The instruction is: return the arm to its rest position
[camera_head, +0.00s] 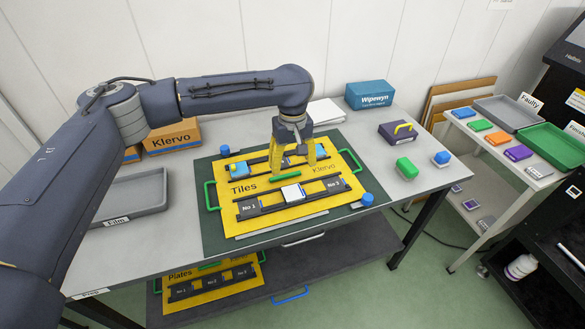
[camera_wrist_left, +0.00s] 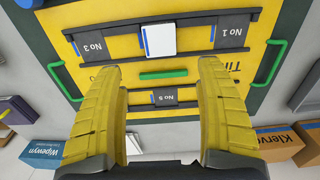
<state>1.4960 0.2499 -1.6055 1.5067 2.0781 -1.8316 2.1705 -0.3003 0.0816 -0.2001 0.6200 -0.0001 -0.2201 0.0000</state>
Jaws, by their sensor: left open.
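My left gripper (camera_head: 293,168) has yellow fingers and hangs over the middle of the yellow Tiles board (camera_head: 243,218). In the left wrist view its two fingers (camera_wrist_left: 160,66) stand wide apart, with nothing held between them. A white tile (camera_head: 292,193) sits in the middle of the board's front rail, between the No 1 and No 3 plates. The white tile also shows in the left wrist view (camera_wrist_left: 160,40), beyond the fingertips. The fingers hide part of the board's back rail. My right gripper is not in view.
Blue Wipewyn box (camera_head: 368,95), purple box (camera_head: 398,132) and green block (camera_head: 405,168) stand to the right. Klervo box (camera_head: 172,138) and grey Film tray (camera_head: 130,197) are at left, near my arm. The right side table holds a green tray (camera_head: 552,147).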

